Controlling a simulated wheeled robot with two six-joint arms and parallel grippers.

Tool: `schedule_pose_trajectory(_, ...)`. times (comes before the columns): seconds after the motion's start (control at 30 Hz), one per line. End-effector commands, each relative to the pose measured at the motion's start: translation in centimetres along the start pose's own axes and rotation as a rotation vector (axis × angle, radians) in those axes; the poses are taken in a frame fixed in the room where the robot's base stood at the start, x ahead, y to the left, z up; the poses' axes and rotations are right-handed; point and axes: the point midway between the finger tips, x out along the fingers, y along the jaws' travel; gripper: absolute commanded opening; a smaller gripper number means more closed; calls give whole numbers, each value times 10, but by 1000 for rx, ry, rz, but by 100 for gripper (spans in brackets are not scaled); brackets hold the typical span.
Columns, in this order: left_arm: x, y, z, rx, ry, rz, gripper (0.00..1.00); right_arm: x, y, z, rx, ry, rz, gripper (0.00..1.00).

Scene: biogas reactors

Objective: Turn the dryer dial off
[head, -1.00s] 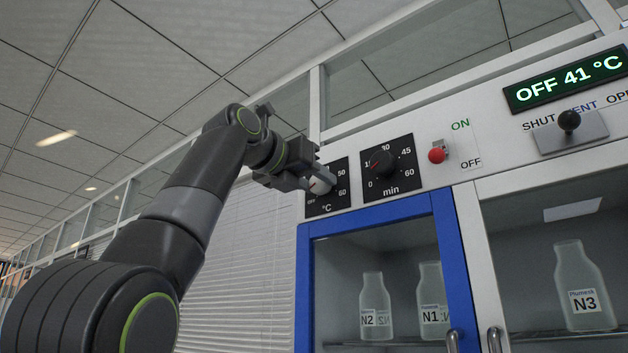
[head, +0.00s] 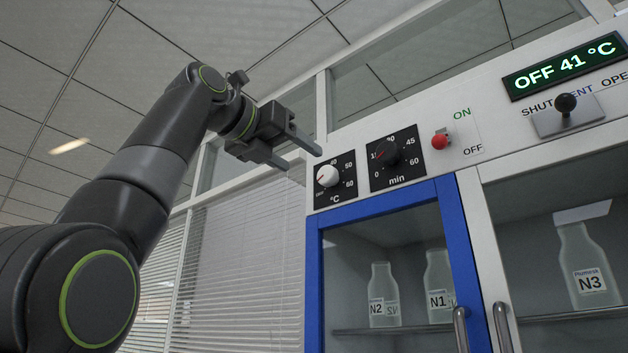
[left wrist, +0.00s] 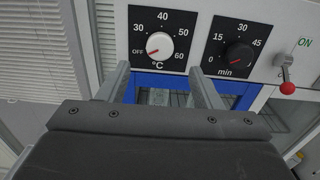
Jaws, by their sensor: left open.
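The dryer's temperature dial is a white round knob (head: 328,176) on a black °C plate, at the left end of the panel. In the left wrist view the white knob (left wrist: 160,46) shows whole, and its red mark points left and slightly down, at OFF. My left gripper (head: 302,158) is open and empty, apart from the dial, up and to its left in the head view. In the left wrist view its two fingers (left wrist: 159,72) stand apart just below the knob. The green display (head: 564,66) reads OFF 41 °C. My right gripper is not in view.
A black min dial (head: 390,154) sits right of the white knob, then a red-tipped ON/OFF switch (head: 440,141) and a black-knobbed vent lever (head: 566,103). Below is a blue-framed glass door (head: 450,250) with bottles behind it. Window blinds (head: 240,260) lie left.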

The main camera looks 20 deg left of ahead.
Motion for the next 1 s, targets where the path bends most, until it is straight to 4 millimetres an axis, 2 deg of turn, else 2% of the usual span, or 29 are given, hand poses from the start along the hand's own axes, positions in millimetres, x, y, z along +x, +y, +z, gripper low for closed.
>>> schedule_pose_trajectory(0.03,-15,0,-4,0,-3,0,59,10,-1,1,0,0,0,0)
schedule_pose_trajectory(0.2,-53,0,-3,0,-2,0,59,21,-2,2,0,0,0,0)
schedule_pose_trajectory(0.4,-82,0,-1,-1,1,0,59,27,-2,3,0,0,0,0)
schedule_pose_trajectory(0.6,-91,0,0,0,2,0,59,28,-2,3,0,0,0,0)
schedule_pose_trajectory(1.0,-91,0,0,0,3,0,59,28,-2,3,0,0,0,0)
